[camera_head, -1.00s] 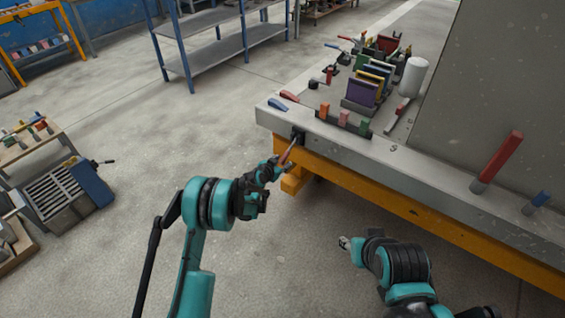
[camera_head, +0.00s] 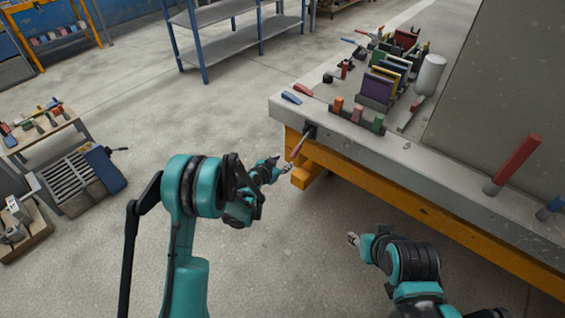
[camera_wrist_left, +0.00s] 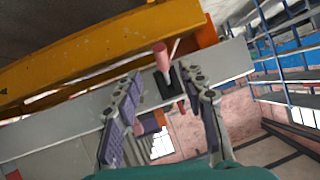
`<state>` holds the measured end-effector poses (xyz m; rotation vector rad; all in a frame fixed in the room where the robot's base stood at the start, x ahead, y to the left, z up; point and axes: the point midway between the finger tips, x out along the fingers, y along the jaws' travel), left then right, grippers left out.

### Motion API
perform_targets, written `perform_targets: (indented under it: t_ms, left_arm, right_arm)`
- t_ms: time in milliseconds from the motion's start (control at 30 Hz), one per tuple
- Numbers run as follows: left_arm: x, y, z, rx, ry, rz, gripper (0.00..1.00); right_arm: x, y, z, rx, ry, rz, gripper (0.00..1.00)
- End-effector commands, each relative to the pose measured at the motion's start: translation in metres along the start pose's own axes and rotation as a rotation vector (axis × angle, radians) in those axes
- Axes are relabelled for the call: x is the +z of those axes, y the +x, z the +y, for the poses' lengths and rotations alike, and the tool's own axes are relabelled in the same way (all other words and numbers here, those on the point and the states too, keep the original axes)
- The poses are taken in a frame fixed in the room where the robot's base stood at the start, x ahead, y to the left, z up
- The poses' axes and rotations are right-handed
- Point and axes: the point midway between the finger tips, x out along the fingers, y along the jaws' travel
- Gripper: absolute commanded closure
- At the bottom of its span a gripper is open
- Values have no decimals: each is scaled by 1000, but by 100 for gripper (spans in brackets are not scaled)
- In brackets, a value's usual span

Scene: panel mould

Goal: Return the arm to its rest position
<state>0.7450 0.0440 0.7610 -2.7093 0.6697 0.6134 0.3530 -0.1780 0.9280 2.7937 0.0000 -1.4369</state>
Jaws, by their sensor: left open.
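My left arm comes in from the lower left. Its open left gripper (camera_head: 281,167) is just off the table's near left corner, close to a red-handled tool (camera_head: 298,149). The tool sits tilted in a black holder (camera_head: 309,131) on the table's edge. In the left wrist view the two fingers (camera_wrist_left: 167,88) stand apart with nothing gripped. The red handle (camera_wrist_left: 161,56) and black holder (camera_wrist_left: 167,80) show beyond and between them. My right gripper (camera_head: 353,240) is low in front of the table; its jaws are too small to read.
The grey table (camera_head: 345,145) on an orange frame (camera_head: 400,200) carries coloured clamps, a rack of panels (camera_head: 377,88) and a white cylinder (camera_head: 430,74). A large grey panel (camera_head: 490,90) stands on it. A toolbox (camera_head: 75,185) stands at left. The floor between is clear.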

Motion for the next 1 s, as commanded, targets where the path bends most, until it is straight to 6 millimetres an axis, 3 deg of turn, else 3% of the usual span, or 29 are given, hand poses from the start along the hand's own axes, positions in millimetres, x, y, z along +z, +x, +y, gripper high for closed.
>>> perform_targets:
  t_ms: [333, 467, 567, 800, 1000]
  left_arm:
    - [0, 0, 0, 0, 0, 0, 59]
    - [-10, -11, -3, -1, -10, -13, 59]
    - [-27, -35, -6, -3, -34, -42, 59]
    - [-67, -132, -11, -27, -128, -151, 59]
    - [-73, -221, -4, -67, -212, -245, 59]
  right_arm:
    - [0, 0, 0, 0, 0, 0, 60]
    - [0, 0, 0, 0, 0, 0, 60]
    - [0, 0, 0, 0, 0, 0, 60]
    - [0, 0, 0, 0, 0, 0, 60]
    - [0, 0, 0, 0, 0, 0, 60]
